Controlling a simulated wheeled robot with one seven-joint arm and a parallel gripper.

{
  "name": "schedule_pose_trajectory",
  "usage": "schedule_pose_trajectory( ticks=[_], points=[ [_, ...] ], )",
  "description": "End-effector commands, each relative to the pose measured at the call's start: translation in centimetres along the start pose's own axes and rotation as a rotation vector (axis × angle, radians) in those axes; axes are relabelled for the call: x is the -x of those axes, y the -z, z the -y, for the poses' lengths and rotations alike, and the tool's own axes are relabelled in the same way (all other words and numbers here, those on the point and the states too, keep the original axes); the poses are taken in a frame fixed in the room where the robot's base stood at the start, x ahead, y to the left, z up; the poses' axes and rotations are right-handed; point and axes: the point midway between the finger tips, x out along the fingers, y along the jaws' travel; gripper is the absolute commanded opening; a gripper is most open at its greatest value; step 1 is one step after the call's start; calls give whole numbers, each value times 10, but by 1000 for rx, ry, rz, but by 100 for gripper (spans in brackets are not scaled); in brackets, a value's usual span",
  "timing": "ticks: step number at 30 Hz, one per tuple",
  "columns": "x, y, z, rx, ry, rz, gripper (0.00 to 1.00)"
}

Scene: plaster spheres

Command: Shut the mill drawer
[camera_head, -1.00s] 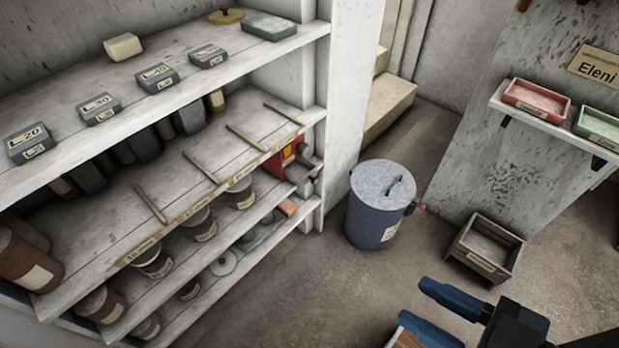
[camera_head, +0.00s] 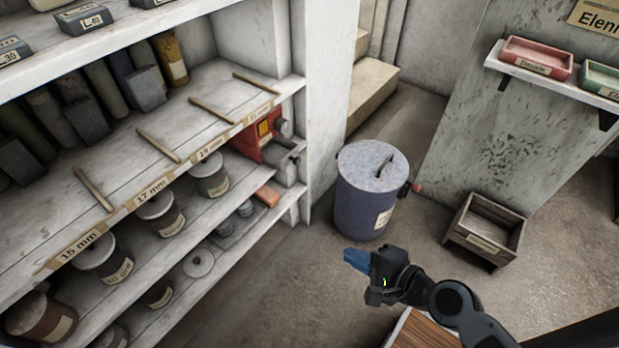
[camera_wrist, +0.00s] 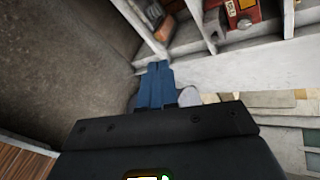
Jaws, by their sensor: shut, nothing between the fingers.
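The red mill (camera_head: 262,142) with a yellow label stands at the right end of a middle shelf in the head view. A grey box-like part (camera_head: 287,167) juts out beside it toward the shelf's open side. It looks like the drawer, but I cannot tell how far it is out. The red mill also shows at the top of the wrist view (camera_wrist: 240,14). My gripper (camera_head: 350,257) is shut and empty, its blue fingers low over the floor, in front of the shelf and apart from the mill. In the wrist view the fingers (camera_wrist: 155,70) point toward the shelf end.
A blue lidded bin (camera_head: 372,195) stands on the floor just beyond my gripper. A wooden crate (camera_head: 487,250) sits further right. The white shelf upright (camera_head: 325,110) rises right of the mill. Labelled jars (camera_head: 208,178) fill the shelves at left. Floor before the shelves is clear.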

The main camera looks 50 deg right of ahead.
Motion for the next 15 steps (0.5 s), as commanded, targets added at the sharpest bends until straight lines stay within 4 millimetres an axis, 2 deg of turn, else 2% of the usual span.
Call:
schedule_pose_trajectory(
  ticks=[1, 3, 6, 10, 15],
  points=[
    [-31, 17, -6, -164, 27, 25, 0],
    [-59, 33, -1, -396, 60, 80, 0],
    [-90, 54, 17, -687, 112, 181, 0],
    [-112, 78, 45, -961, 168, 315, 0],
    [-119, 94, 69, -1129, 204, 425, 0]
  ],
)
